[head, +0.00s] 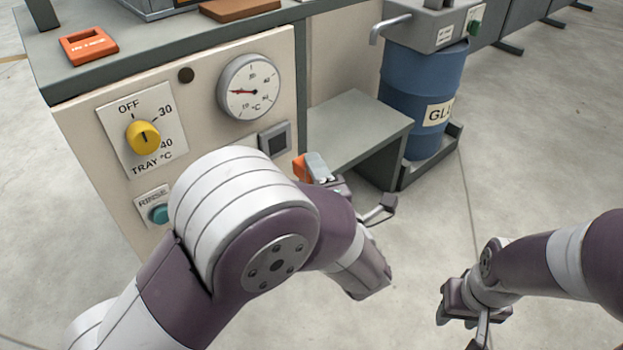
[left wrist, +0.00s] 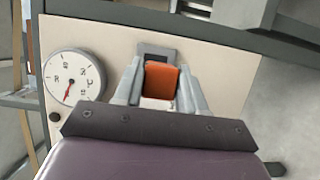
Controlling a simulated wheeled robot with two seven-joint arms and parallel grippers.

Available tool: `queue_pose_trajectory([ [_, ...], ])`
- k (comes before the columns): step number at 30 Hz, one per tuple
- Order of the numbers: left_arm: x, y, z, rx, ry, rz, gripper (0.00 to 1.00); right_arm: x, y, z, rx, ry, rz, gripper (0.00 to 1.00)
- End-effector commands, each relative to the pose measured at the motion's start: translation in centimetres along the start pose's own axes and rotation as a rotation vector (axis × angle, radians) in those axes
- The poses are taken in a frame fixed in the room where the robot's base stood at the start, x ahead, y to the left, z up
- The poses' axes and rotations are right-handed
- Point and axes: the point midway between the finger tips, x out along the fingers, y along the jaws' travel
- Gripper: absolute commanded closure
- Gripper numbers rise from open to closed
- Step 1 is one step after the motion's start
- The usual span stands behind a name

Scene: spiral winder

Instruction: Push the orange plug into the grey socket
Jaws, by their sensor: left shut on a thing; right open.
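The grey socket (head: 275,139) is a square frame with a dark opening on the cream panel, right of the yellow knob and below the dial. My left gripper (head: 313,167) is shut on the orange plug (head: 300,169), which sits just right of and below the socket in the head view, apart from it. In the left wrist view the plug (left wrist: 162,79) lies between the two fingers, and the socket (left wrist: 155,50) shows behind its upper end, partly hidden. The gap's depth cannot be told. My right gripper (head: 466,312) is open and empty over the floor.
The panel carries a temperature dial (head: 249,87), a yellow knob (head: 143,137) and a teal rinse button (head: 159,214). A grey shelf (head: 352,128) juts out to the right, with a blue barrel (head: 421,95) beyond. The floor at right is clear.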

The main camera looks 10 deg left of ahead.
Motion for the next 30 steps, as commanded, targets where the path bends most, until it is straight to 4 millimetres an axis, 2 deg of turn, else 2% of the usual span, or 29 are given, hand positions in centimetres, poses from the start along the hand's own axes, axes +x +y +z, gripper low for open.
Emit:
queue_pose_trajectory([
  [13, 0.3, 0.1, 0.0, 0.001, -0.010, 0.007, 0.86, 0.0, 0.0, 0.0, 0.000, 0.000, 0.000, 0.57],
  [30, 4.8, 0.1, -1.8, 0.000, -0.008, 0.006, 0.86, 0.1, 0.0, 0.0, 0.000, 0.000, 0.000, 0.57],
])
